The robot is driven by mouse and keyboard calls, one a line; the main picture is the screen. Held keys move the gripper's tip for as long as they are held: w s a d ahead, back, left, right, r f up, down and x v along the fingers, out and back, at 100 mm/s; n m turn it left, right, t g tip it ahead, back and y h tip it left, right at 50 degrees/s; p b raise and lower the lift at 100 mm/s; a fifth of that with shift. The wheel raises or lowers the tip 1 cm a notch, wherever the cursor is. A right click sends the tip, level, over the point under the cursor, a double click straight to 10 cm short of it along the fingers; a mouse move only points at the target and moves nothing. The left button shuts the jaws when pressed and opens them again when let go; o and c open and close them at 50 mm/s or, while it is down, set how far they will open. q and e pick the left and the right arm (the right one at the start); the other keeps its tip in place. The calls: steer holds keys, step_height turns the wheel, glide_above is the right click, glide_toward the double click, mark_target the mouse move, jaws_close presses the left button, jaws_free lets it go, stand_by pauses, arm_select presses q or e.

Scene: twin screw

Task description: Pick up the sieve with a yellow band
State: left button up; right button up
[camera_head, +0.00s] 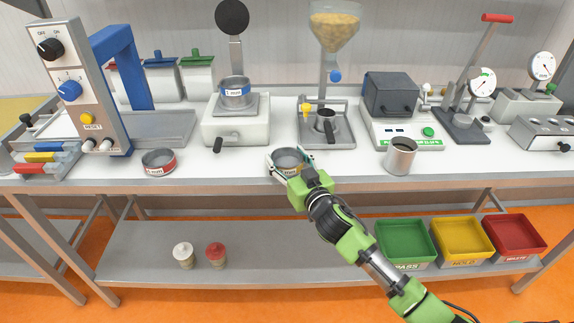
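A round grey metal sieve (288,158) stands at the front edge of the bench in the middle. A small patch of yellowish band shows low on its front; my gripper hides most of the rest. My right gripper (290,164) reaches in from the lower right with its fingers on either side of this sieve. Whether the fingers press on it or stand slightly apart cannot be told. A red-banded sieve (158,162) stands to the left on the bench. A blue-banded sieve (236,93) sits on a white machine. My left gripper is not in view.
The white machine (236,125) and a portafilter-like cup on a stand (327,122) are behind the sieve. A metal cup (400,156) stands to the right. The bench is clear between the red-banded sieve and my gripper. Green, yellow and red bins (404,242) are on the lower shelf.

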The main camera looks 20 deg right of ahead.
steer(key=shift+c, duration=1.4)
steer(key=shift+r, duration=0.15)
